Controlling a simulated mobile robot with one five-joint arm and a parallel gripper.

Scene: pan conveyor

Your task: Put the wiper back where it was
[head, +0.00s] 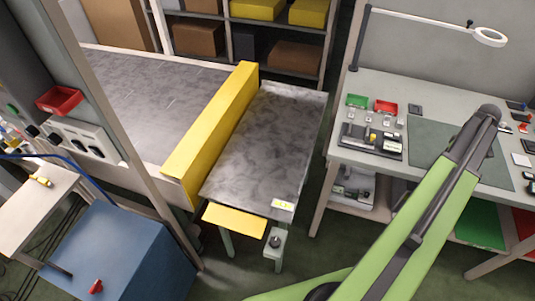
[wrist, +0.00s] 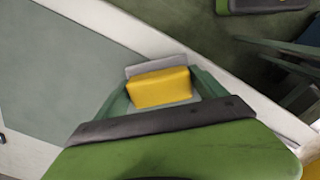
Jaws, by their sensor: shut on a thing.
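In the wrist view the wiper (wrist: 158,88) is a yellow block with a grey strip along its far side. My gripper (wrist: 163,93) is shut on it, with a green finger on either side. The wiper is above or over the pale edge of the workbench, beside the grey-green mat (wrist: 55,60); I cannot tell whether it touches the bench. In the head view my arm reaches over the workbench (head: 365,90) at the right, and the gripper and wiper are hidden.
A conveyor with a yellow barrier (head: 212,130) and a grey plate (head: 265,145) fills the middle. Red and green bins (head: 386,106) and a fixture (head: 370,140) stand on the bench's left part. A lamp (head: 490,37) overhangs it. A blue box (head: 120,250) stands at lower left.

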